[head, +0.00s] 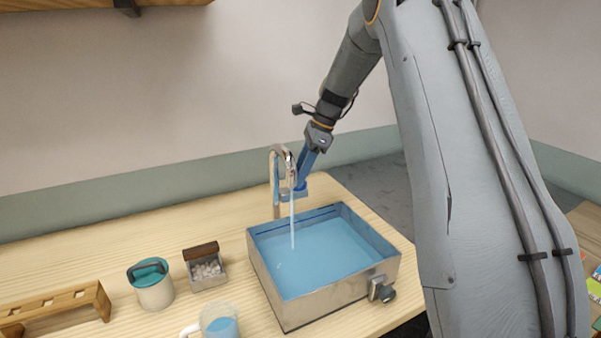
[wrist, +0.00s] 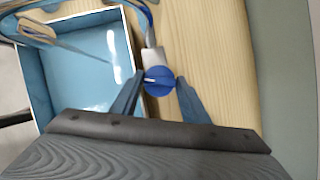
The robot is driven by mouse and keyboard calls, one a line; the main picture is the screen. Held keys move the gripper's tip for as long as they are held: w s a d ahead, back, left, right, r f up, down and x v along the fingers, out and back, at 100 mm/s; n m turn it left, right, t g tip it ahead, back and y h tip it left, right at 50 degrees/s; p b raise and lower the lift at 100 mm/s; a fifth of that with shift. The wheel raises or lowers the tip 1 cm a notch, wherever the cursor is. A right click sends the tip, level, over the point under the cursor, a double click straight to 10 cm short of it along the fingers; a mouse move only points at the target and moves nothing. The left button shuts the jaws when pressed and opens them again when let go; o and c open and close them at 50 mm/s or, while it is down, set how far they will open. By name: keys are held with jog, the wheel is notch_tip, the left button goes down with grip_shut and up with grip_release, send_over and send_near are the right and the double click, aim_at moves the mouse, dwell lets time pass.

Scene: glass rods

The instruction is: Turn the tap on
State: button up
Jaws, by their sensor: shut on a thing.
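The tap (head: 275,185) is a chrome arched spout at the back of a steel basin (head: 290,318). A clear stream of water (head: 292,225) runs from the spout into the blue water in the basin. In the wrist view the tap's round blue knob (wrist: 158,82) has a pale line across it. My gripper (head: 303,180) reaches down from above beside the spout. In the wrist view my gripper (wrist: 160,78) has one finger on each side of the knob and is shut on it. In the head view the fingers partly hide the knob.
Left of the basin stand a box of white pebbles (head: 207,272), a teal-lidded canister (head: 153,290) and a glass mug of blue liquid (head: 219,323). A wooden rack (head: 60,303) is at far left. A dark fitting (head: 386,294) sticks out from the basin's front right. The back left tabletop is clear.

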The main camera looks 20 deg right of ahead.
jog(key=n, duration=0.2)
jog(key=n+g, duration=0.1)
jog(key=n, duration=0.1)
jog(key=shift+w+g, duration=0.15)
jog(key=shift+g, duration=0.15)
jog(key=o, duration=1.1)
jog(key=shift+c, duration=0.2)
jog(key=b+v, duration=0.3)
jog(key=v, duration=0.4)
jog(key=shift+r, duration=0.4)
